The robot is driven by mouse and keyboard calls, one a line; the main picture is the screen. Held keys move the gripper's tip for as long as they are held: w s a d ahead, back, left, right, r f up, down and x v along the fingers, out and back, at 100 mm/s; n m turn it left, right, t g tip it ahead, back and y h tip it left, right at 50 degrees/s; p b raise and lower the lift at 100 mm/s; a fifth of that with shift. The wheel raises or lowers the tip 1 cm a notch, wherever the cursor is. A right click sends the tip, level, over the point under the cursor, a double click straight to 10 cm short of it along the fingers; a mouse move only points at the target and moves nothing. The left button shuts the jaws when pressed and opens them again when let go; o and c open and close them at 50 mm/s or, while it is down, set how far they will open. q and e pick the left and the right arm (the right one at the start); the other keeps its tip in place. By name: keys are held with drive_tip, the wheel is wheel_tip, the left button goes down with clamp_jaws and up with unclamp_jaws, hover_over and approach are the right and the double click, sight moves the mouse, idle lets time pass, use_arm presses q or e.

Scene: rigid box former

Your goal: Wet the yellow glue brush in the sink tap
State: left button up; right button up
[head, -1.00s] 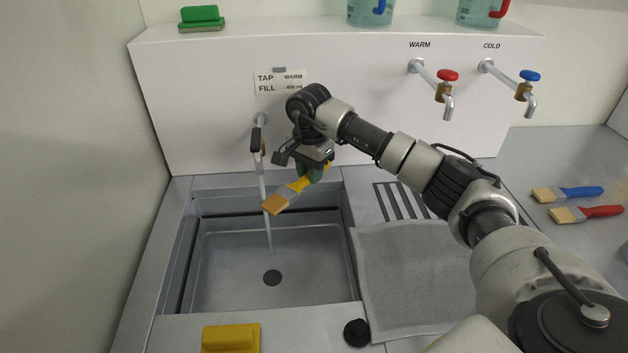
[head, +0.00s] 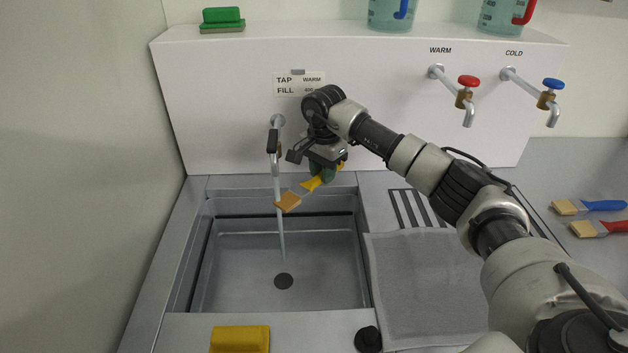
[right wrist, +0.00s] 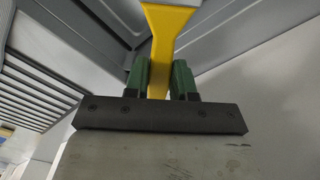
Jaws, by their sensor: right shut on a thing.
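The yellow glue brush (head: 311,184) is in my right gripper (head: 322,169), held above the back of the sink (head: 330,262). Its tan bristles (head: 288,202) point down and to the left, at the edge of the water stream (head: 279,215); I cannot tell whether they touch it. The stream runs from the sink tap (head: 275,145) down toward the drain. In the right wrist view, the green fingers of my right gripper (right wrist: 160,80) are shut on the yellow handle (right wrist: 167,40); the bristles are out of that view. My left gripper is not in view.
A grey cloth (head: 425,290) lies right of the sink, below a slotted drain (head: 415,208). Warm (head: 465,95) and cold (head: 547,98) taps stick out at the right. A yellow block (head: 240,339) and a black knob (head: 368,339) sit at the front. Blue and red brushes (head: 590,228) lie far right.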

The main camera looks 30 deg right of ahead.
drive_tip(key=shift+s+d, duration=0.1)
drive_tip(key=shift+d, duration=0.45)
drive_tip(key=shift+a, duration=0.15)
drive_tip(key=shift+a, duration=0.5)
drive_tip(key=s+a+p, duration=0.1)
drive_tip(key=s+p, duration=0.1)
drive_tip(key=s, duration=0.5)
drive_tip(key=shift+s+a+p, duration=0.3)
idle(1.3)
